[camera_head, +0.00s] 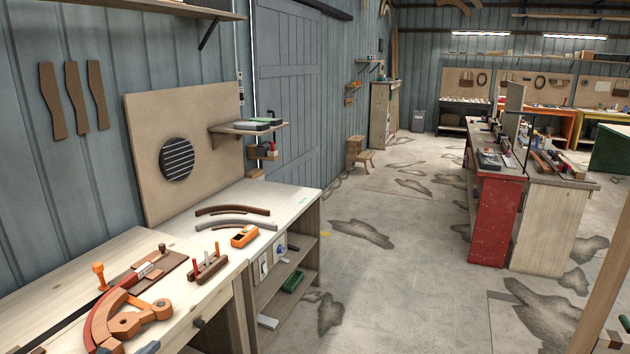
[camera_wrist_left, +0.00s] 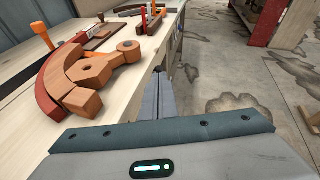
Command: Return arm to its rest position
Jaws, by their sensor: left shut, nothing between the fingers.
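My left gripper (camera_wrist_left: 160,97) is shut and empty in the left wrist view. Its fingers are beside the front edge of the wooden workbench (camera_wrist_left: 40,143), with the concrete floor showing to their right. A curved red-and-orange wooden piece (camera_wrist_left: 95,72) lies on the bench to the left of the fingers, apart from them. In the head view a small grey tip (camera_head: 149,348) shows at the bottom edge, near the same curved piece (camera_head: 128,318); most of my arm is out of frame. My right gripper is not in view.
An orange block plane (camera_head: 244,236), curved strips (camera_head: 233,210) and a small rack of tools (camera_head: 208,266) are on the bench. A backboard (camera_head: 185,150) stands behind it. Open floor (camera_head: 400,270) lies to the right, before a red-ended bench (camera_head: 493,220).

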